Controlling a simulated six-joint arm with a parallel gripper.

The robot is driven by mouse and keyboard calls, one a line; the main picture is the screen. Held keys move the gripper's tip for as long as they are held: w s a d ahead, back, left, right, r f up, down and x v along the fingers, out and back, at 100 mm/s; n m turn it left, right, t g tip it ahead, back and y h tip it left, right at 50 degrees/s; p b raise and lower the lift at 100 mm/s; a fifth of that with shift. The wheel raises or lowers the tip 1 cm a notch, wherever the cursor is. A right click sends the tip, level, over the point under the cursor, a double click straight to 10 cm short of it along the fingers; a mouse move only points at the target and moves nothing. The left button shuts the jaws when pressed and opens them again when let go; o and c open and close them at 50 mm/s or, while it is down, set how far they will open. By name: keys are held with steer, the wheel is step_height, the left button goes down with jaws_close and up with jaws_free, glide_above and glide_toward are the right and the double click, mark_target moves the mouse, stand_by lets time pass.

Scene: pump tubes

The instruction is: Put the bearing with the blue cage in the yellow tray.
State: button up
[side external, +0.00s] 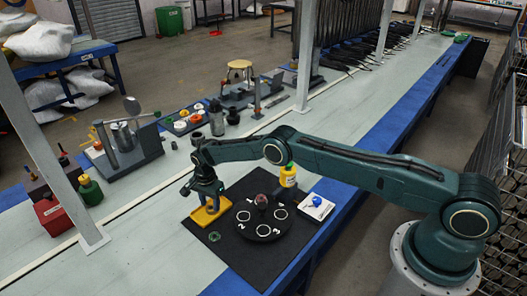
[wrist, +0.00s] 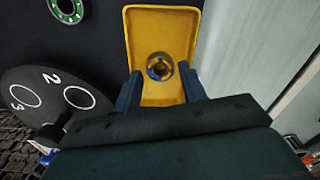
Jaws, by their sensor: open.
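The yellow tray (wrist: 135,32) lies on a black mat, directly under my gripper (wrist: 161,88). It also shows in the side view (side external: 219,209), partly hidden by my gripper (side external: 208,198). A metal bearing ring (wrist: 160,67) with a hint of blue inside is in the tray area, just ahead of my fingertips. It appears to lie on the tray floor, and the yellow shows through its middle. My fingers are open and apart, one near each side wall of the tray, with nothing held between them. The bearing is hidden in the side view.
A bearing with a green cage (wrist: 66,10) lies on the black mat (side external: 240,264), outside the tray. A black round plate (side external: 263,231) with numbered white circles and a reddish knob stands beside the tray.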

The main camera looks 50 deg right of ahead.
step_height(320, 180, up, 11)
steer(key=shift+f, duration=0.15)
stand_by(0.4)
stand_by(0.5)
step_height(320, 180, up, 19)
steer(key=n+t, duration=0.1)
steer(key=n, duration=0.3)
glide_above(211, 208)
steer(key=s+d, duration=0.2)
steer(key=s, duration=0.2)
steer(key=s+d+r+n+t, duration=0.2)
steer(key=s+d+r+n, duration=0.1)
steer(key=s+r, duration=0.95)
steer(key=s+d+r+n+t, duration=0.1)
steer(key=s+n, duration=0.3)
steer(key=s, duration=1)
steer(key=s+d+r+n+t, duration=0.1)
steer(key=s+r+n, duration=0.2)
steer(key=s, duration=1.2)
steer(key=shift+s+d+n+t, duration=0.25)
steer(key=shift+n+t, duration=0.05)
steer(key=shift+n, duration=0.2)
